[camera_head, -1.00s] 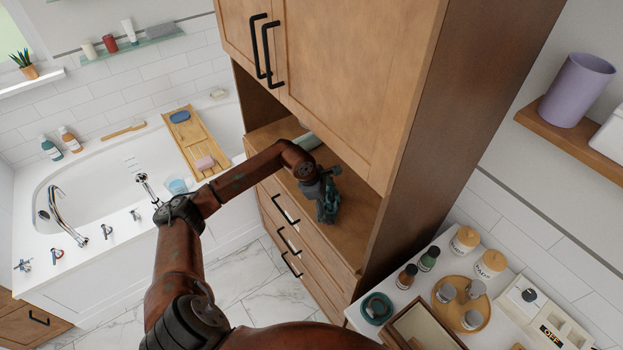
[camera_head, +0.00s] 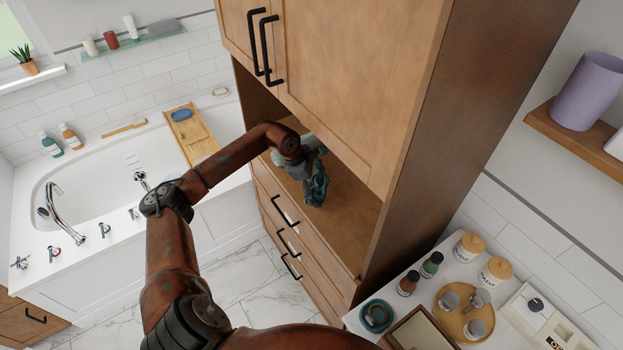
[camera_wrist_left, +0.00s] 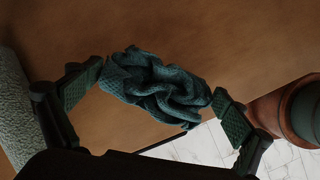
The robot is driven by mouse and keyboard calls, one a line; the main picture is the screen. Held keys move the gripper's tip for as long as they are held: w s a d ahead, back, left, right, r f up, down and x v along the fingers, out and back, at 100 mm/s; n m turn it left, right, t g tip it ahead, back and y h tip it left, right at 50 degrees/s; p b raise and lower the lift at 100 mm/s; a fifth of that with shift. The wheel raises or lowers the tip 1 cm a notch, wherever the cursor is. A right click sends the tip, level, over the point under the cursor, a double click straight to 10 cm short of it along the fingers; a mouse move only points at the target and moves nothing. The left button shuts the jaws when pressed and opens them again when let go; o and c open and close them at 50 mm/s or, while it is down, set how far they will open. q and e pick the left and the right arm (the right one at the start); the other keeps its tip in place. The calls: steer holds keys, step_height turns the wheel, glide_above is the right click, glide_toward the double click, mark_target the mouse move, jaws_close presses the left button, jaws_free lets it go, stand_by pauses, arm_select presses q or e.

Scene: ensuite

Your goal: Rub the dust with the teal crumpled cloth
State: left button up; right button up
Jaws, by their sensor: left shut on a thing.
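The teal crumpled cloth (camera_wrist_left: 158,88) is between the fingers of my left gripper (camera_wrist_left: 160,95) in the left wrist view, with bunched folds and a woven texture. In the head view the cloth (camera_head: 317,188) shows as a dark teal bundle at the tip of my left gripper (camera_head: 312,178), over the wooden surface (camera_head: 345,215) of the cabinet's open niche. I cannot tell whether the cloth touches the wood. The gripper is shut on the cloth. I cannot make out dust in either view. My right gripper is not in view.
A pale rolled item (camera_wrist_left: 18,105) lies beside the gripper. Upper cabinet doors (camera_head: 345,80) overhang the niche, and drawers (camera_head: 285,230) with black handles are below. A counter (camera_head: 400,290) with jars and bottles stands at right. The bathtub (camera_head: 95,190) is at left.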

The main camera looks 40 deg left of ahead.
arm_select(q)
steer(key=shift+s+r+p, duration=0.15)
steer(key=shift+r+p, duration=0.2)
steer(key=shift+r, duration=0.55)
steer(key=shift+r+p, duration=0.8)
steer(key=shift+r, duration=1.05)
steer(key=shift+d, duration=0.1)
